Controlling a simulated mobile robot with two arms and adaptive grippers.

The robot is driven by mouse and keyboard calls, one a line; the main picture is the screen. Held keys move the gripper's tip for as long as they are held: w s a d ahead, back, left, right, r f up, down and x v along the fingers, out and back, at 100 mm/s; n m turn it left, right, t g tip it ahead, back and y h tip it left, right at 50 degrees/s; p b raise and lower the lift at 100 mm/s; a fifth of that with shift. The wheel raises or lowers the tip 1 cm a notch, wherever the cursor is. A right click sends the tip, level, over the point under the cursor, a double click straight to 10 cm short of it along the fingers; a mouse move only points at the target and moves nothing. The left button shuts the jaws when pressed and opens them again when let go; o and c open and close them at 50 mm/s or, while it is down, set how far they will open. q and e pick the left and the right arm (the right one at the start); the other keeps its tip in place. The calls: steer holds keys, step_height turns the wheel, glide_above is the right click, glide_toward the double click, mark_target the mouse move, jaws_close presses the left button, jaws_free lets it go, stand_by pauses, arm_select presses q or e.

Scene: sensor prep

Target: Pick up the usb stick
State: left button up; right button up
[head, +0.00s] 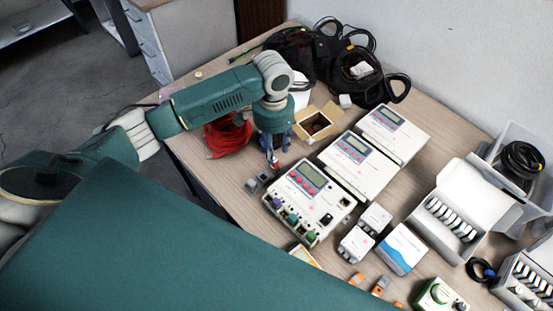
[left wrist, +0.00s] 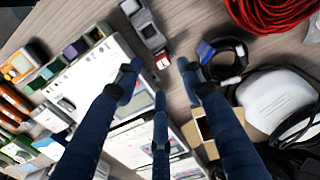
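A small red and white piece (left wrist: 162,61), which looks like the usb stick, lies on the wooden table at the end of a grey block (left wrist: 150,33) in the left wrist view. In the head view a small red spot (head: 277,167) shows just below my left gripper (head: 273,152). My left gripper points down over the table. In the left wrist view its blue fingers (left wrist: 160,80) are spread apart with nothing between them, and the small piece shows just beyond the fingertips. My right gripper is not in view.
White meter boxes (head: 308,186) stand close to the right of my left gripper. A red cable coil (head: 228,137) lies to its left, an open cardboard box (head: 317,122) behind it. A cable with a blue plug (left wrist: 206,52) lies near one finger. Small grey blocks (head: 252,184) sit nearby.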

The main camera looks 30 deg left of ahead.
mark_target(274, 165)
arm_select(q)
steer(key=shift+s+f, duration=0.15)
steer(key=shift+f, duration=1.05)
steer(key=f, duration=0.1)
steer(key=f+p, duration=0.1)
steer(key=f, duration=0.2)
steer(key=shift+w+f, duration=0.25)
steer(key=shift+w, duration=0.1)
steer(key=shift+a+f, duration=0.1)
steer(key=shift+f, duration=0.1)
steer(key=shift+c, duration=0.8)
steer(key=c, duration=0.8)
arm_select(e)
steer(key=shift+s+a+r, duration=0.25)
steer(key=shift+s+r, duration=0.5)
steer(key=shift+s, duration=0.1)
